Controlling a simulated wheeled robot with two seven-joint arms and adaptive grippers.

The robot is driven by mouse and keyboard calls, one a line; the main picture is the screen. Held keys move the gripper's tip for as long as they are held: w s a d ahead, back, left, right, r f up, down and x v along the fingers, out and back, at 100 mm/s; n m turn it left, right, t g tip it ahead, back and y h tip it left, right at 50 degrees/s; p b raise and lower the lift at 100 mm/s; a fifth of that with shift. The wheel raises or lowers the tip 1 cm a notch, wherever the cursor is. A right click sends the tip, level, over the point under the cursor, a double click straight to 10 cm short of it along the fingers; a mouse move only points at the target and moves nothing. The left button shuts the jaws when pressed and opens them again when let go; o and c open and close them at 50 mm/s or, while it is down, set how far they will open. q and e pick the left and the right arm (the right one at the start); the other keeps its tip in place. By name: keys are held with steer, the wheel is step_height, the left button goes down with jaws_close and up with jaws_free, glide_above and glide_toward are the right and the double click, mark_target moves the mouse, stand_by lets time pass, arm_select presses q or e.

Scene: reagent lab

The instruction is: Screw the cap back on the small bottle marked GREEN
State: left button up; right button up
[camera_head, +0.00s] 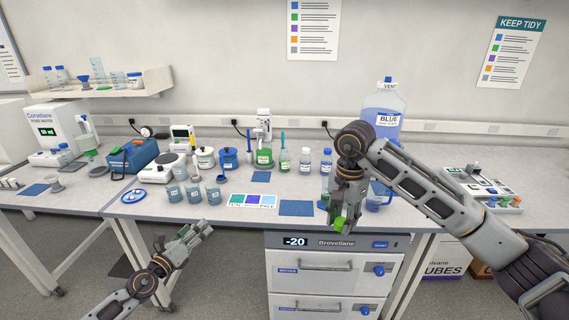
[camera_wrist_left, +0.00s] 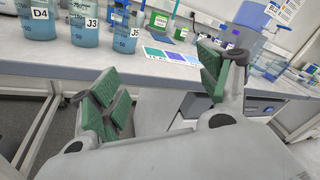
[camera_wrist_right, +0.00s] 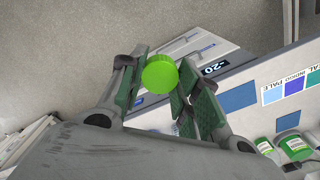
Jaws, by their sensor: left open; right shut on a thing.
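A bright green cap (camera_wrist_right: 160,74) is between the fingertips of my right gripper (camera_wrist_right: 158,82). In the head view the cap (camera_head: 340,224) hangs at my right gripper (camera_head: 345,215), in front of the bench edge above the drawer unit. A small bottle with green contents and a white label (camera_head: 285,162) stands upright on the bench, left of my right gripper and apart from it. Its label is too small to read, and its top is unclear. My left gripper (camera_head: 200,234) is open and empty, in front of the bench; its spread fingers show in the left wrist view (camera_wrist_left: 165,95).
A larger green container (camera_head: 264,158) stands left of the small bottle. Small bottles (camera_head: 306,162) stand to its right. A big BLUE bottle (camera_head: 384,115) is behind my right arm. Labelled beakers (camera_head: 193,189) stand at front left. A blue mat (camera_head: 296,208) near the edge is bare.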

steer(key=shift+s+d+m, duration=0.15)
steer(key=shift+s+m, duration=0.05)
steer(key=shift+m, duration=0.4)
steer(key=shift+s+d+m, duration=0.15)
steer(key=shift+m, duration=0.45)
steer(key=shift+s+d+f+m, duration=0.1)
steer(key=shift+s+d+m, duration=0.1)
steer(key=shift+m, duration=0.5)
arm_select(q)
steer(key=shift+s+d+r+m+h, duration=0.3)
steer(key=shift+d+r+m, duration=0.35)
steer(key=shift+m, duration=0.6)
steer(key=shift+s+d+r+m+h, duration=0.15)
steer(key=shift+d+r+m+h, duration=0.25)
steer(key=shift+d+m, duration=0.65)
steer(key=shift+s+d+r+m+h, duration=0.3)
steer(key=shift+d+r+m, duration=0.25)
steer(key=shift+m, duration=0.85)
arm_select(e)
steer(key=shift+s+d+m, duration=0.2)
steer(key=shift+s+m, duration=0.05)
steer(key=shift+m, duration=0.85)
steer(key=shift+s+d+m, duration=0.15)
steer(key=shift+s+m, duration=0.05)
steer(key=shift+m, duration=0.9)
